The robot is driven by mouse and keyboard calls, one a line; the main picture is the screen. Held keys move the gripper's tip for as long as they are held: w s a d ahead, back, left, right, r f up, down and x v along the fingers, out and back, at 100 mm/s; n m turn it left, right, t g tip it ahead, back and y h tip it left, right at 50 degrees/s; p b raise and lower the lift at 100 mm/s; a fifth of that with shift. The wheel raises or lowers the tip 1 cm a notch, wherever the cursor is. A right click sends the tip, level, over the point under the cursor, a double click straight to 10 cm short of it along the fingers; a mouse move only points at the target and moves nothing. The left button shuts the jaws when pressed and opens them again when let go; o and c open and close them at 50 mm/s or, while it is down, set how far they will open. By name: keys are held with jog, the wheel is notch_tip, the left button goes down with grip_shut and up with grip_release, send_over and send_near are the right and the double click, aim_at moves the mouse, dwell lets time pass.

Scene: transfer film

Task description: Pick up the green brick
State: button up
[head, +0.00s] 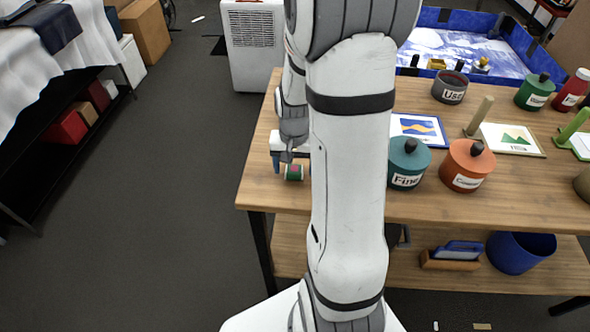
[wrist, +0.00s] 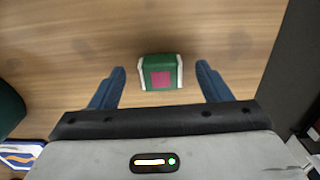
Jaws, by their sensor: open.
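The green brick (wrist: 160,72) lies on the wooden table; it has white end edges and a pink square on one face. In the wrist view it sits between and just beyond the tips of my gripper (wrist: 160,80), whose two blue fingers are spread apart and do not touch it. In the head view the brick (head: 293,172) is near the table's left end, just beside my gripper (head: 277,162). My arm hides part of the table to the right of it.
A teal pot (head: 408,165) labelled "Fine" and an orange pot (head: 467,168) stand right of my arm. A picture card (head: 418,128) lies behind them. A blue-walled tray (head: 425,45) is at the back. The table's left edge is close to the brick.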

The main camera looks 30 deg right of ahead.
jog(key=shift+f, duration=0.5)
jog(key=c, duration=1.1)
